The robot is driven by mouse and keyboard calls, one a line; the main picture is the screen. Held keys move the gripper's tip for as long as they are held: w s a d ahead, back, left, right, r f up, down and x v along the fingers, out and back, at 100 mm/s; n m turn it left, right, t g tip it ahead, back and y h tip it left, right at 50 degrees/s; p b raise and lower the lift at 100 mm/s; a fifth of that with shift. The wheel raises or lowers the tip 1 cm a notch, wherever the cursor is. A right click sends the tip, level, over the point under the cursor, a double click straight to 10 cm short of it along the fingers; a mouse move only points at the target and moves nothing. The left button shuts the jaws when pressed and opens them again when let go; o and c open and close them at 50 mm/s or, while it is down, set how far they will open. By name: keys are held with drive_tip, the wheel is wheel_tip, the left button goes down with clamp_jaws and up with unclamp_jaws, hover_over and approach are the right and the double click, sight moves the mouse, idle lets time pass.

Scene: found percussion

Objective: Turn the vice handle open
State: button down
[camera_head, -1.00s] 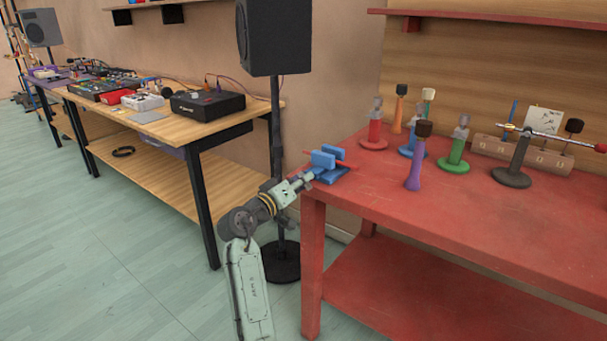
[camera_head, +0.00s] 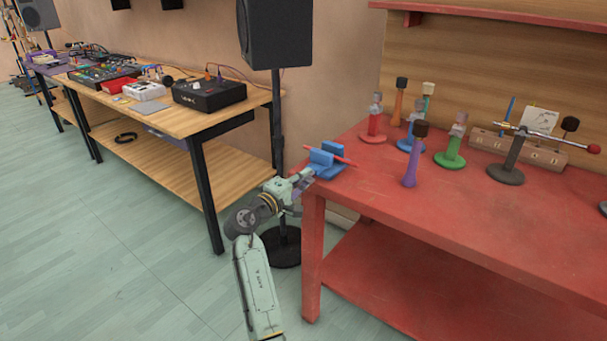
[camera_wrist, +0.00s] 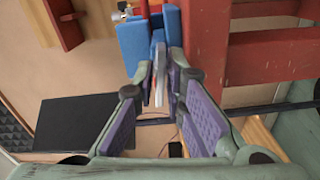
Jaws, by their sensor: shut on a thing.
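The blue vice (camera_head: 326,160) sits at the left corner of the red workbench (camera_head: 450,218), with a red rod (camera_head: 342,158) lying across its jaws. The vice also shows at the top of the wrist view (camera_wrist: 134,42). My gripper (camera_head: 304,176) reaches up to the front side of the vice. In the wrist view, my gripper's fingertips (camera_wrist: 160,86) are close together around the grey vice handle (camera_wrist: 175,52), below the blue jaws. The fingers partly hide the handle, so its exact angle is hard to tell.
Several coloured stands (camera_head: 411,160) are on the bench to the right of the vice. A black speaker (camera_head: 275,35) on a pole stands behind my arm. A wooden table (camera_head: 165,125) with electronic gear is at left. The floor in front is clear.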

idle(0.3)
drive_tip(key=c, duration=1.7)
unclamp_jaws()
drive_tip(key=v, duration=1.2)
